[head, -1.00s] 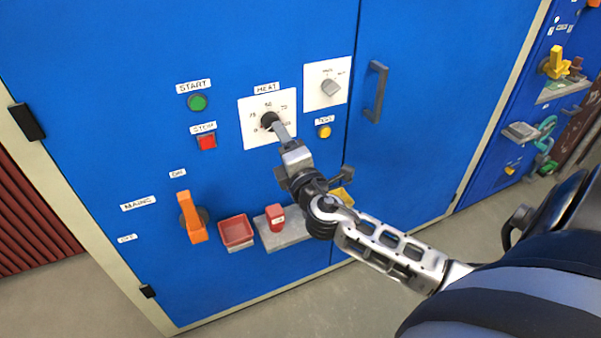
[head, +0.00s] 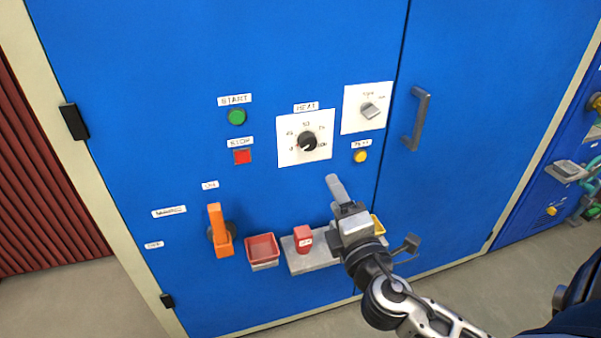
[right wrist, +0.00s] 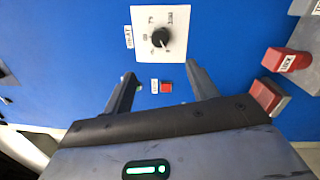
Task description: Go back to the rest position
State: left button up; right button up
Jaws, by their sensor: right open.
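My right gripper (head: 337,190) is open and empty in front of the blue cabinet, below the heat dial (head: 307,142) and apart from it. In the right wrist view the two fingers (right wrist: 162,85) stand apart with nothing between them, and the black dial knob (right wrist: 160,37) shows beyond them. My left gripper is not in view.
The blue cabinet (head: 150,60) has a green start button (head: 237,117), red stop button (head: 242,157), yellow button (head: 360,156), grey switch (head: 370,111) and door handle (head: 418,118).

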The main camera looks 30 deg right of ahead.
jog(key=s+a+f+m+g+y, duration=0.3)
jog(key=s+a+f+m+y, duration=0.1)
jog(key=a+f+m, duration=0.3)
jog(key=s+a+f+m+g+y, duration=0.4)
jog(key=s+a+f+m, duration=0.2)
jog(key=f, duration=0.5)
jog(key=a+m, duration=0.2)
jog(key=a, duration=0.1)
jog(key=shift+s+a+f+y, duration=0.15)
jog(key=shift+s+y, duration=0.1)
jog(key=shift+y, duration=0.05)
